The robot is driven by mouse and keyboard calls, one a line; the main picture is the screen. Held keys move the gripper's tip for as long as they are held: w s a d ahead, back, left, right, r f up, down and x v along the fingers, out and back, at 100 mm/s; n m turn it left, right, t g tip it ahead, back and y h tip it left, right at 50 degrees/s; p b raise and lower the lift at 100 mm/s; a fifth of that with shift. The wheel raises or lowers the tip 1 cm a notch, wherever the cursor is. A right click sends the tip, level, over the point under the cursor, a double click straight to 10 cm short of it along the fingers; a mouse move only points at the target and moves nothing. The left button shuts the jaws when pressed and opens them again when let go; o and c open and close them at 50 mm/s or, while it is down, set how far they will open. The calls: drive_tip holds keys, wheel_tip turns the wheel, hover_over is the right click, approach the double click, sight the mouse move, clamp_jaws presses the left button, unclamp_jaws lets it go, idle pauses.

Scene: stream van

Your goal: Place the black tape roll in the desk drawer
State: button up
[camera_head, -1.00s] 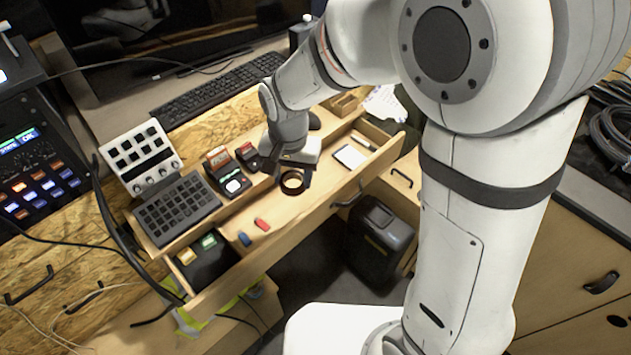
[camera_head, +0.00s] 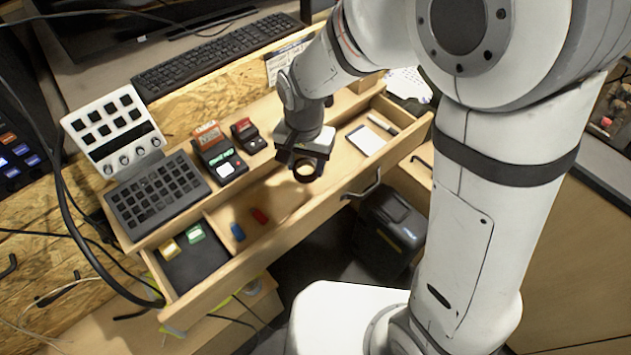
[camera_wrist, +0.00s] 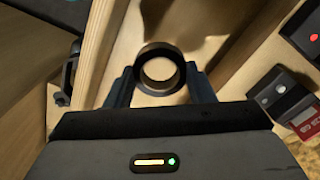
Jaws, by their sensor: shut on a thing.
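The black tape roll (camera_head: 305,170) is a dark ring, held at the tip of my gripper (camera_head: 302,160). In the wrist view the tape roll (camera_wrist: 160,69) sits between the two fingers of my gripper (camera_wrist: 160,86), which are shut on it. The wooden desk drawer (camera_head: 345,190) is pulled open under it. The roll appears over the drawer's middle section, just inside the front wall; its exact height above the drawer floor cannot be told.
Red (camera_head: 260,215) and blue (camera_head: 238,232) pieces lie in the drawer, left of the roll. A white notepad (camera_head: 366,139) lies at its right. A black box device (camera_head: 227,164) and a dark keypad (camera_head: 158,196) stand behind. A black bin (camera_head: 388,232) stands below.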

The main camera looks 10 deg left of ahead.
sight(305, 191)
drive_tip(key=shift+s+a+f+b, duration=0.1)
drive_tip(key=shift+a+f+b, duration=0.1)
drive_tip(key=shift+f, duration=1.55)
drive_tip(key=shift+s+a+f+b, duration=0.1)
drive_tip(key=shift+f+b, duration=0.05)
drive_tip(key=shift+f, duration=1.6)
drive_tip(key=shift+f, duration=0.25)
drive_tip(key=o, duration=1)
drive_tip(key=shift+r, duration=0.1)
